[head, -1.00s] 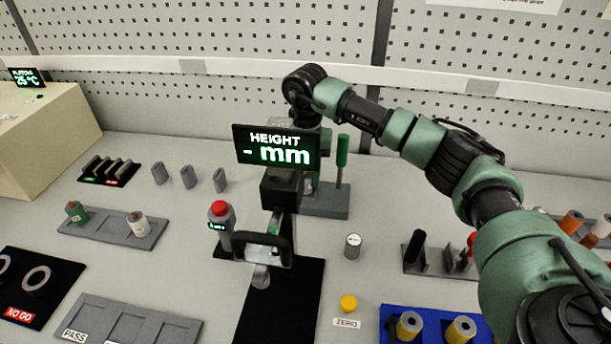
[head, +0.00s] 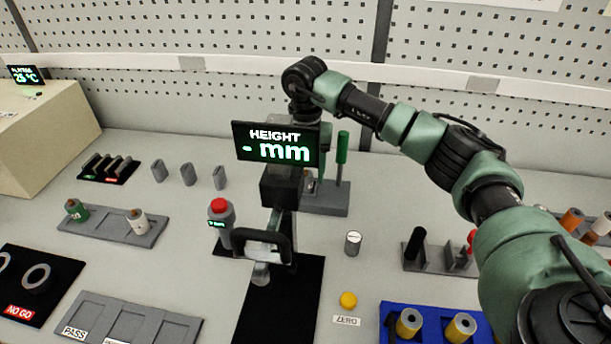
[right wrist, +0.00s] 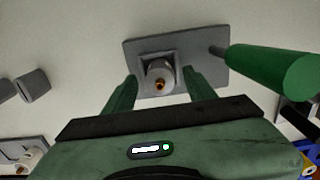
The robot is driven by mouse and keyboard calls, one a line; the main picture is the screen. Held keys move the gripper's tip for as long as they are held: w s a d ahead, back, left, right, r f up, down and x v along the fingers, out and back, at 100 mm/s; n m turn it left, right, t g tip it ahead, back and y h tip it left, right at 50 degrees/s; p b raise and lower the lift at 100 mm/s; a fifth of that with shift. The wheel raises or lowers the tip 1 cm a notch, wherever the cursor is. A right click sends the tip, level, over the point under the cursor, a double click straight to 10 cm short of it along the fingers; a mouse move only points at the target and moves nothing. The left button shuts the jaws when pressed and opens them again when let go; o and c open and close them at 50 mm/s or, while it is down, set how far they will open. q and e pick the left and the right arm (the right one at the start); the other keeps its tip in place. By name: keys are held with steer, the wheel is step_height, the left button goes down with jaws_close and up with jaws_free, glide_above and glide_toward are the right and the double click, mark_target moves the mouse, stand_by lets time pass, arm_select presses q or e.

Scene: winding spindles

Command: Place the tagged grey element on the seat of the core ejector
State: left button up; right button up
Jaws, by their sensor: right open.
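The core ejector (head: 325,207) is a grey base plate with an upright green-handled lever, behind the height gauge in the head view. In the right wrist view its plate (right wrist: 195,50) carries a raised square seat. A grey round element (right wrist: 158,75) with a copper-coloured centre stands in that seat; I cannot make out its tag. My right gripper (right wrist: 159,76) is open, with one green finger on each side of the element and visible gaps. In the head view the fingers are hidden behind the height display. My left gripper is not in view.
The height gauge with its display (head: 277,146) stands in front of the ejector. The green lever handle (right wrist: 275,72) is close to the right of my gripper. Several grey pieces (head: 187,173) stand to the left. A small grey cylinder (head: 353,243) stands front right.

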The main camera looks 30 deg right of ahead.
step_height(320, 180, up, 11)
steer(key=b, duration=0.1)
steer(key=shift+f+b, duration=0.2)
steer(key=shift+b, duration=0.1)
